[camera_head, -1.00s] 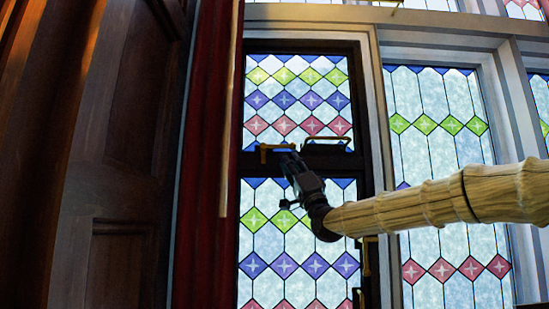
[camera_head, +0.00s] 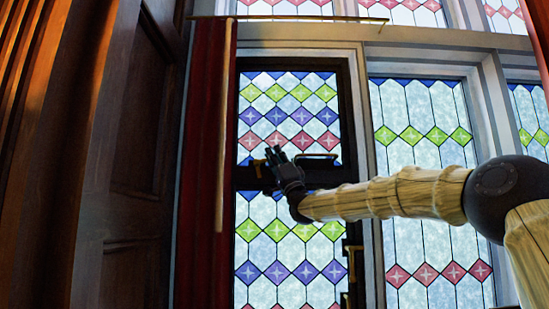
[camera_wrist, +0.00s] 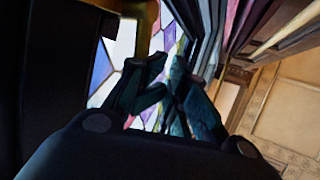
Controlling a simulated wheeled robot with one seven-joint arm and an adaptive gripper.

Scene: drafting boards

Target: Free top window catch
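The leaded window has an upper pane (camera_head: 290,95) and a lower pane (camera_head: 290,250), with a dark rail between them. A small brass catch (camera_head: 257,163) sits on the rail's left part; my gripper hides part of it. A thin brass handle (camera_head: 318,156) is to its right. My gripper (camera_head: 273,150) is raised at the rail, overlapping the catch in the head view; contact cannot be told. In the wrist view its two dark fingers (camera_wrist: 169,62) stand slightly apart with nothing seen between them. A brass piece (camera_wrist: 146,30), probably the catch, is beyond and left of the fingertips.
A red curtain (camera_head: 205,200) and a pale hanging rod (camera_head: 223,130) are close left of the window. Dark wood panelling (camera_head: 125,150) fills the left. Another brass fitting (camera_head: 351,262) is on the lower right frame. A brass rail (camera_head: 300,18) runs above.

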